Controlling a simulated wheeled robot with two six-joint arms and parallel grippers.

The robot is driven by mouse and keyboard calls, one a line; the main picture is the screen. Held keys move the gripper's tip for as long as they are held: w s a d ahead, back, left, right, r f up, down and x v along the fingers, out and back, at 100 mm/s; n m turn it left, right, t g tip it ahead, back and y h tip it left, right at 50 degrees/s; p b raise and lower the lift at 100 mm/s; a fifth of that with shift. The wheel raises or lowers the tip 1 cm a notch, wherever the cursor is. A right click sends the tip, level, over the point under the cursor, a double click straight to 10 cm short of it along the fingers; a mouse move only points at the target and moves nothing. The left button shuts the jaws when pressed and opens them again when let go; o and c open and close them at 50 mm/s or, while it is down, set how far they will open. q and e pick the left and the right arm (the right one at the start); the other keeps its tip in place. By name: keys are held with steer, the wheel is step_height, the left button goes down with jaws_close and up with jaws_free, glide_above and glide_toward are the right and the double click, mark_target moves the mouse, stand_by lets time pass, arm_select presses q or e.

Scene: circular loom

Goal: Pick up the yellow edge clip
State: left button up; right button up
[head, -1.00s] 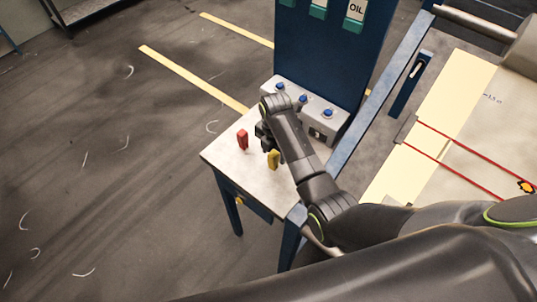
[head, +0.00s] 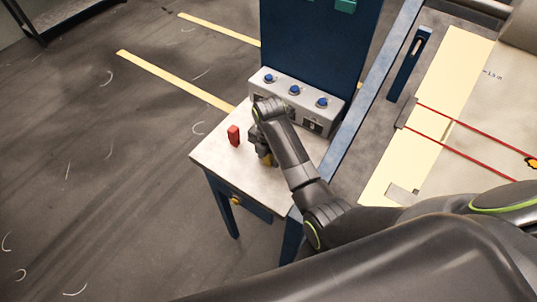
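The yellow edge clip (head: 268,160) stands on the small side table (head: 212,157). Only a small part of it shows, as my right gripper (head: 263,153) is in front of it and around or against it. I cannot tell whether the fingers have closed on the clip. My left gripper is not in view.
A red clip (head: 233,135) stands upright on the table, left of my gripper. A grey box with blue buttons (head: 295,98) lines the table's back under a blue panel (head: 310,42). A blue rail (head: 368,100) runs along the right side.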

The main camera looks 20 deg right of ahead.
steer(key=shift+c, duration=1.1)
steer(key=c, duration=0.5)
steer(key=shift+c, duration=0.4)
steer(key=shift+r, duration=0.2)
step_height(320, 180, up, 4)
steer(key=shift+w+b, duration=0.1)
steer(key=shift+b, duration=0.45)
step_height(320, 180, up, 4)
steer(key=shift+p, duration=1.25)
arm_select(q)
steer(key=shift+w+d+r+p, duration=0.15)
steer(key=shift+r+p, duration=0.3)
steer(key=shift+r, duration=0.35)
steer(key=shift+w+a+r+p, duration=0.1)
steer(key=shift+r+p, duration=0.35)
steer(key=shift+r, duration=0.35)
arm_select(e)
steer(key=shift+r, duration=0.85)
